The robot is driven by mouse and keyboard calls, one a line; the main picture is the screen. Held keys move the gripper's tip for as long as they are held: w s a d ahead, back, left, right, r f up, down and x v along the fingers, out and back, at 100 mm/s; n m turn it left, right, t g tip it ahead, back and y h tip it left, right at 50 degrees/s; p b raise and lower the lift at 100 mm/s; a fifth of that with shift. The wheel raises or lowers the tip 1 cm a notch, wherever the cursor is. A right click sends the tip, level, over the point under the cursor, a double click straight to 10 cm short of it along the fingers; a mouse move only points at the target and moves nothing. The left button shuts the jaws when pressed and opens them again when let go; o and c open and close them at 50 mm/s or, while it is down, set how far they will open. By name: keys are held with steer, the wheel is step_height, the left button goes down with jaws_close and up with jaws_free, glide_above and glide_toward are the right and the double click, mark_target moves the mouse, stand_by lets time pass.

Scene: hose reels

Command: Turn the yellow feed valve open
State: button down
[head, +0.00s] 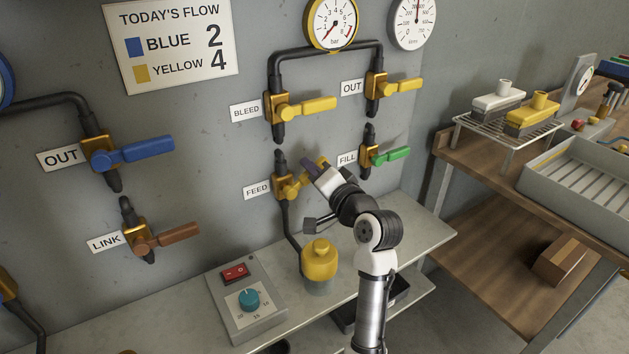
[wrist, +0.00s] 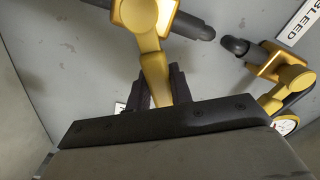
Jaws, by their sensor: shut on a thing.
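The yellow feed valve (head: 285,187) is on the wall pipe beside the FEED label (head: 257,189). Its lever points right, across the upright pipe, and my gripper (head: 315,166) covers most of it in the head view. In the wrist view the yellow lever (wrist: 154,70) runs down between the two dark fingers of my gripper (wrist: 160,88). The fingers are shut on the lever. The lever's outer end is hidden behind the gripper body.
The green-levered FILL valve (head: 385,155) is close to the right of my gripper. The yellow BLEED valve (head: 300,108) is just above. A yellow-topped bottle (head: 320,259) and a switch box (head: 246,299) stand on the bench below. A wooden workbench (head: 470,165) is at right.

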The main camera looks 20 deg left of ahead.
steer(key=n, duration=0.1)
steer(key=s+r+n, duration=0.1)
steer(key=n, duration=0.1)
steer(key=shift+a+r+b, duration=0.15)
steer(key=shift+a+b, duration=0.2)
steer(key=n, duration=0.1)
steer(key=s+r+n+b, duration=0.1)
steer(key=shift+a+n, duration=0.3)
steer(key=shift+a, duration=0.1)
steer(key=n, duration=0.1)
steer(key=s+a+n+b, duration=0.1)
steer(key=n, duration=0.1)
steer(key=shift+s+r, duration=0.2)
steer(key=shift+r, duration=0.1)
steer(key=shift+s+a+r+n+b, duration=0.1)
steer(key=shift+s+a+n+b, duration=0.25)
steer(key=shift+n, duration=0.45)
steer(key=shift+s+a+r+n+b, duration=0.1)
steer(key=shift+s+a+n+b, duration=0.3)
steer(key=shift+n, duration=0.4)
steer(key=shift+w+d, duration=0.1)
steer(key=shift+d, duration=0.05)
steer(key=c, duration=1.2)
jaws_free()
steer(key=shift+c, duration=0.2)
steer(key=shift+d, duration=0.1)
